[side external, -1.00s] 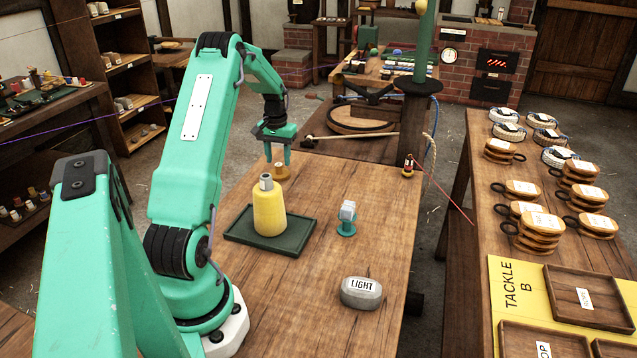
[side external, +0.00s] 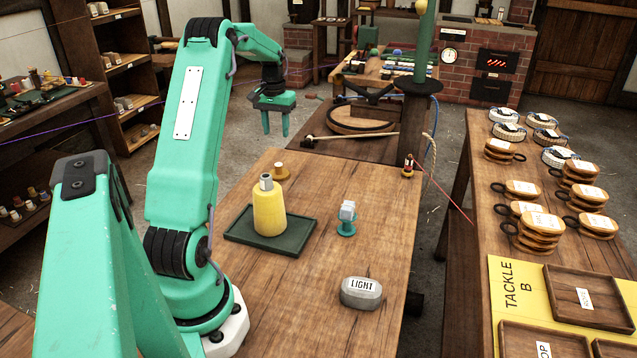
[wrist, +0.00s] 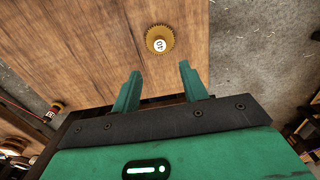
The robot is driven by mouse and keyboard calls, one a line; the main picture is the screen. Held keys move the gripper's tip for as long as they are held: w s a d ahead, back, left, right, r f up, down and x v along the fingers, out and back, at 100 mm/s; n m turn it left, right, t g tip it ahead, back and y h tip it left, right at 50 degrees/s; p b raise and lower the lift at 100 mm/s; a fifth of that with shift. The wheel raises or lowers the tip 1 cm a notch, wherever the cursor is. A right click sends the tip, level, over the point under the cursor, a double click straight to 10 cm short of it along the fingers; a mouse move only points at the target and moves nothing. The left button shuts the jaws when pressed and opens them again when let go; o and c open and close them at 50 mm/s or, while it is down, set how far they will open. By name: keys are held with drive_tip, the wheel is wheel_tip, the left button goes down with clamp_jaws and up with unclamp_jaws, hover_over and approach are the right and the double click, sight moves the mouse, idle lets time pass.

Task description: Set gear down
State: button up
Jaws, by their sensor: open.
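The gear (side external: 280,171) is a small brass-coloured piece with a raised hub, standing on the wooden table near its far edge. In the wrist view it shows as a toothed golden disc (wrist: 160,39) with a white numbered label on top, lying flat on the wood. My gripper (side external: 275,134) is open and empty, above and beyond the gear. In the wrist view its two green fingers (wrist: 160,82) are apart, and the gear lies clear of their tips.
A teal stand with a grey top (side external: 347,219) and a grey weight marked LIGHT (side external: 361,293) are nearby. The table (side external: 320,180) has bare wood right of the gear.

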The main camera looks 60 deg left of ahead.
idle(0.3)
drive_tip(key=w+d+r+m+t, duration=0.1)
drive_tip(key=d+r, duration=0.3)
drive_tip(key=d, duration=0.4)
drive_tip(key=d+r+m+y, duration=0.15)
drive_tip(key=d+r, duration=0.25)
drive_tip(key=d, duration=0.4)
drive_tip(key=w+d+r+m+t, duration=0.15)
drive_tip(key=d+r, duration=0.25)
drive_tip(key=d, duration=0.5)
drive_tip(key=s+d+m+t, duration=0.1)
drive_tip(key=s+d+m, duration=0.1)
drive_tip(key=s+d, duration=0.4)
drive_tip(key=s+d+f+m+t+h, duration=0.1)
drive_tip(key=s+d+m+t, duration=0.1)
drive_tip(key=s+d, duration=0.5)
drive_tip(key=d+m, duration=0.1)
drive_tip(key=d, duration=0.4)
drive_tip(key=shift+f, duration=0.15)
